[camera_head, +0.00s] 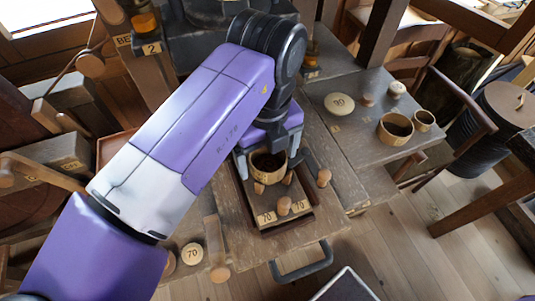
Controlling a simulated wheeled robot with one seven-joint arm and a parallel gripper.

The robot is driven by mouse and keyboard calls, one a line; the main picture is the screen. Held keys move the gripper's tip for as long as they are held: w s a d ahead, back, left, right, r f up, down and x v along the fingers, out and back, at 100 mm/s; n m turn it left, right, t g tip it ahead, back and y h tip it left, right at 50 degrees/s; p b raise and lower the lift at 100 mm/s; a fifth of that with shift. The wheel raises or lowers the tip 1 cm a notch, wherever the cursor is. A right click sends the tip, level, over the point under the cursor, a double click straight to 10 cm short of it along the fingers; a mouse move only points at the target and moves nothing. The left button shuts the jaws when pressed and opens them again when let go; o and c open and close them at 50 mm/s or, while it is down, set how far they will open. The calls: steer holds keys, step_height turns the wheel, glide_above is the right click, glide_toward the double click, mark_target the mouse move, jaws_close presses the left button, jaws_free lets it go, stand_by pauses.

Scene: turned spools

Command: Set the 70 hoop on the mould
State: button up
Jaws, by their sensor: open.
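A round wooden hoop (267,178) with a dark inside sits at the back of a tray (262,231) that has labels reading 70. My gripper (271,153) is open, pointing down over this hoop, with its fingers to either side. I cannot tell whether they touch it; the wrist hides part of the hoop's far side. A pale round disc marked 70 (192,254), which looks like the mould, lies left of the tray, at the lower left of the bench. No hoop is visible around it.
Several wooden pegs (323,177) stand in and near the tray. On the right surface are a disc marked 90 (339,103), a larger hoop (395,128) and a smaller one (424,120). A wooden handle (216,245) stands between the 70 disc and the tray.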

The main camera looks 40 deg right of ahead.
step_height(320, 180, up, 12)
steer(key=shift+r, duration=0.25)
stand_by(1.1)
